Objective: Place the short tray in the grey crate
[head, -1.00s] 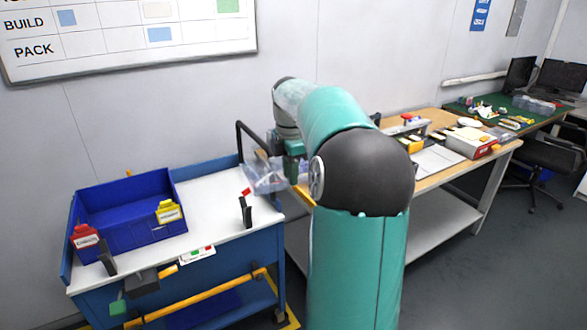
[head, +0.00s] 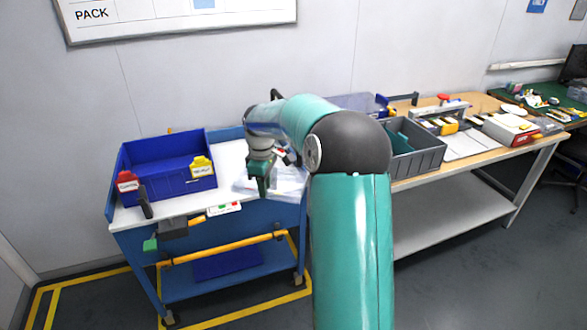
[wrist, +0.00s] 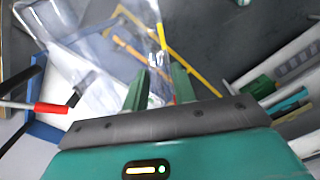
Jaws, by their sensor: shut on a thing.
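A clear, see-through tray (head: 289,181) hangs at my gripper (head: 262,188), in front of the right end of the blue cart. In the wrist view, the clear tray (wrist: 122,52) reaches up and left from between the green fingers of my gripper (wrist: 158,86), which is shut on its edge. The clear plastic makes its full outline hard to tell. The grey crate (head: 427,160) stands on the wooden table to the right, apart from my gripper. My arm hides its left part. Something teal shows inside it.
A blue bin (head: 150,185) with red and yellow tags sits on the blue cart's white top (head: 228,160). A caddy (head: 440,115), a white sheet and a red-and-white box (head: 510,128) lie right of the crate. Yellow tape marks the floor around the cart.

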